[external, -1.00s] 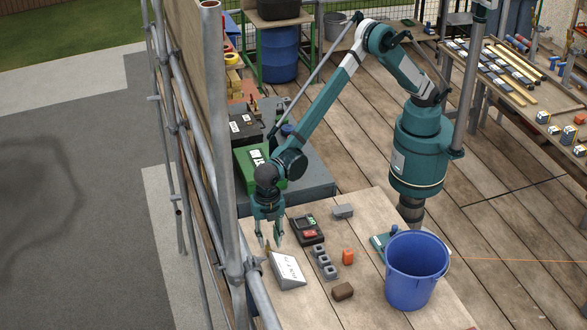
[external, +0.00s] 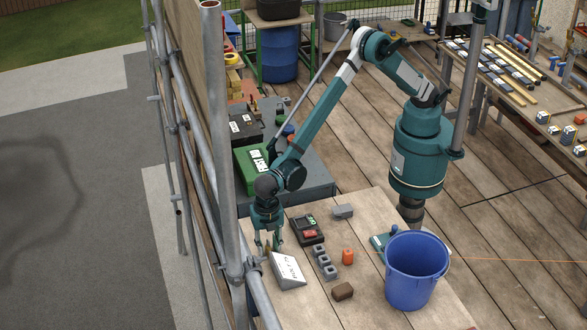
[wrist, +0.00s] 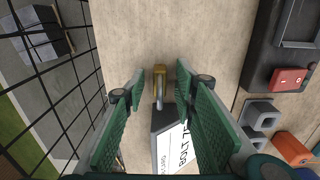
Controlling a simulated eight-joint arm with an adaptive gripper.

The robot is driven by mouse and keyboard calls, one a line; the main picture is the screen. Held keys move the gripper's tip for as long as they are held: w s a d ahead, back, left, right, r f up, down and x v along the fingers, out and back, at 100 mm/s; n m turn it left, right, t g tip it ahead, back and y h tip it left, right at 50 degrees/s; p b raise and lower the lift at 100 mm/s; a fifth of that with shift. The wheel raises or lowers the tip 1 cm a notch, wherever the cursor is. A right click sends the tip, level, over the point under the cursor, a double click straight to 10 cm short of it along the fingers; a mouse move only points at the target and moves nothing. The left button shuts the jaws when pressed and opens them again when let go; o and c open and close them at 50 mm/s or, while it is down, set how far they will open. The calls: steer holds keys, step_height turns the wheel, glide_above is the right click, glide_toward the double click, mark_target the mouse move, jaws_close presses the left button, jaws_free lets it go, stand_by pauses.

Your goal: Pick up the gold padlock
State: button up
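The gold padlock (wrist: 159,71) lies on the wooden bench near the upper middle of the wrist view, its grey shackle pointing down the picture. In the external view it is small and partly hidden (external: 267,246). My gripper (wrist: 160,82) is open, with one green finger on each side of the padlock and visible gaps between. In the external view my gripper (external: 268,245) points down just above the bench, by the scaffold. I cannot tell the exact height of the fingertips.
A grey wedge with a white lettered label (external: 288,270) sits right beside the padlock. A black box with a red switch (external: 307,229), grey blocks (external: 325,262), an orange piece (external: 348,256) and a blue bucket (external: 416,270) stand to the right. Scaffold poles (external: 228,190) are close on the left.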

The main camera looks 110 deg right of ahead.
jaws_close()
steer(key=shift+r, duration=0.2)
step_height(320, 180, up, 10)
steer(key=shift+f+p, duration=0.15)
steer(key=shift+p, duration=0.2)
stand_by(0.8)
